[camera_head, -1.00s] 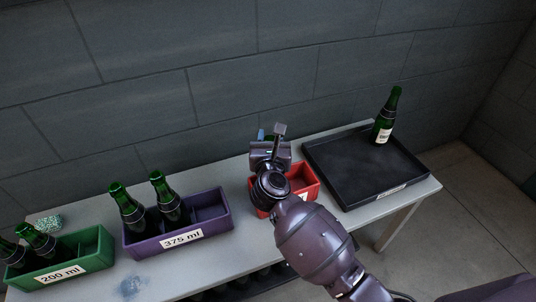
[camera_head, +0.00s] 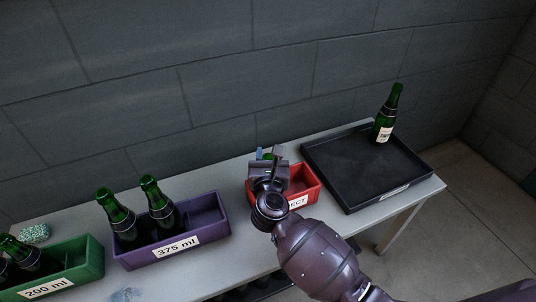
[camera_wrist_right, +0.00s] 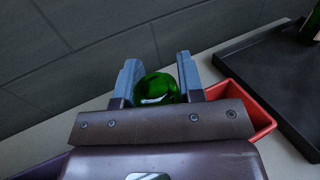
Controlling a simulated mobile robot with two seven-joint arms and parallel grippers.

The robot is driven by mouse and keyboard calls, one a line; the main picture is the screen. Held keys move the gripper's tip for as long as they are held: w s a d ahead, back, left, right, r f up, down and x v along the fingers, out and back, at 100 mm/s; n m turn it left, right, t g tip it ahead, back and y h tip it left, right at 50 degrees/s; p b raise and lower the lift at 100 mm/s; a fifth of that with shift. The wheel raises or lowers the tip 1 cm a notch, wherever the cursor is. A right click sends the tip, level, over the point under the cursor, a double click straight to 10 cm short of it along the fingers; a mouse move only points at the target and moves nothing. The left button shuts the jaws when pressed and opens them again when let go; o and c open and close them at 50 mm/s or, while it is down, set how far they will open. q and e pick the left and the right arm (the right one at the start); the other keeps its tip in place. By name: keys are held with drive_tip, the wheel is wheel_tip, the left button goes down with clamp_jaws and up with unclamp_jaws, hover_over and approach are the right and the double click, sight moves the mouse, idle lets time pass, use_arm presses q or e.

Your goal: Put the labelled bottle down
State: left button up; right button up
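My right gripper (camera_head: 266,154) is at the red box (camera_head: 304,184), over its left part, with its blue fingers on the wall side. In the right wrist view a green glass bottle (camera_wrist_right: 157,89) lies between the two blue fingers (camera_wrist_right: 158,78) and appears to meet both, so the gripper looks shut on it. Its label and lower part are hidden by my gripper. Another green bottle (camera_head: 386,115) with a white label stands upright on the black tray (camera_head: 345,172), near its far right corner. My left gripper is not in view.
The red box has a white label ending in "ECT". The green 200 ml box (camera_head: 88,268) stands at the left. Most of the black tray is bare. A grey wall runs behind the table.

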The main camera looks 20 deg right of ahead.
drive_tip(key=o, duration=0.4)
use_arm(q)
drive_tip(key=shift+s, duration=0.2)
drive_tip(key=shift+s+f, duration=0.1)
use_arm(e)
drive_tip(key=shift+r, duration=0.25)
drive_tip(key=shift+s+a, duration=0.1)
drive_tip(key=shift+s, duration=0.15)
use_arm(q)
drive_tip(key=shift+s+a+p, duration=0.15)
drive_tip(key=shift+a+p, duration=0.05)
drive_tip(key=shift+p, duration=0.4)
use_arm(e)
drive_tip(key=v, duration=1.1)
drive_tip(key=shift+s, duration=0.2)
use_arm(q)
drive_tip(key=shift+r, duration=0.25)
